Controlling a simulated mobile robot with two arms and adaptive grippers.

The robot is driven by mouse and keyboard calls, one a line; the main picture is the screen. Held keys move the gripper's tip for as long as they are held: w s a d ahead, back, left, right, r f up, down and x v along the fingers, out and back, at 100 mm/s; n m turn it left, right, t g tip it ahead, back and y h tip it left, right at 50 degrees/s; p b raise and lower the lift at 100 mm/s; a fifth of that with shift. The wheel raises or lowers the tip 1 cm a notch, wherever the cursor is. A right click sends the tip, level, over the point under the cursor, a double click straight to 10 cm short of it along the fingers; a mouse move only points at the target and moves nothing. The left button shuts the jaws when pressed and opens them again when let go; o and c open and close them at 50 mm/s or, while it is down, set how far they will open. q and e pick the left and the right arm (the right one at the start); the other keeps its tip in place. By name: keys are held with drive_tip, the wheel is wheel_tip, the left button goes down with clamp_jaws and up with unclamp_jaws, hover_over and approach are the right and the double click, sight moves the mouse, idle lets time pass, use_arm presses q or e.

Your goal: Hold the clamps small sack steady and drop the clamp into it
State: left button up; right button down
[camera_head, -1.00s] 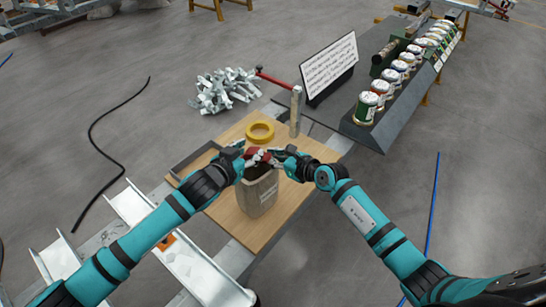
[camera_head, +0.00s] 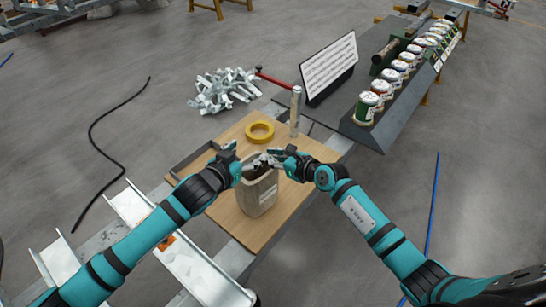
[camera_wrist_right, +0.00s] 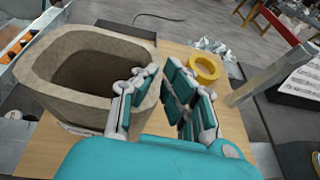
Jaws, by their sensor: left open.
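The clamps small sack (camera_head: 258,195), a beige open-topped bag, stands upright on the wooden board, and its dark mouth shows in the right wrist view (camera_wrist_right: 50,103). My left gripper (camera_head: 229,154) is open and empty at the sack's left rim, slightly above it. My right gripper (camera_head: 268,160) is at the sack's right rim. No clamp is visible now; the inside of the sack is too dark to read.
A yellow tape ring (camera_head: 260,130) and an upright metal post (camera_head: 295,112) stand behind the sack on the wooden board (camera_head: 232,215). A sign (camera_head: 329,66) and several cans (camera_head: 366,105) are at back right. A pile of metal pieces (camera_head: 224,91) lies behind.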

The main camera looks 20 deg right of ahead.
use_arm(q)
drive_tip(key=v, duration=1)
drive_tip(key=shift+s+a, duration=0.15)
drive_tip(key=shift+a, duration=0.05)
drive_tip(key=shift+r, duration=0.15)
use_arm(e)
drive_tip(key=c, duration=1.4)
unclamp_jaws()
drive_tip(key=v, duration=1.2)
use_arm(q)
drive_tip(key=shift+s, duration=0.1)
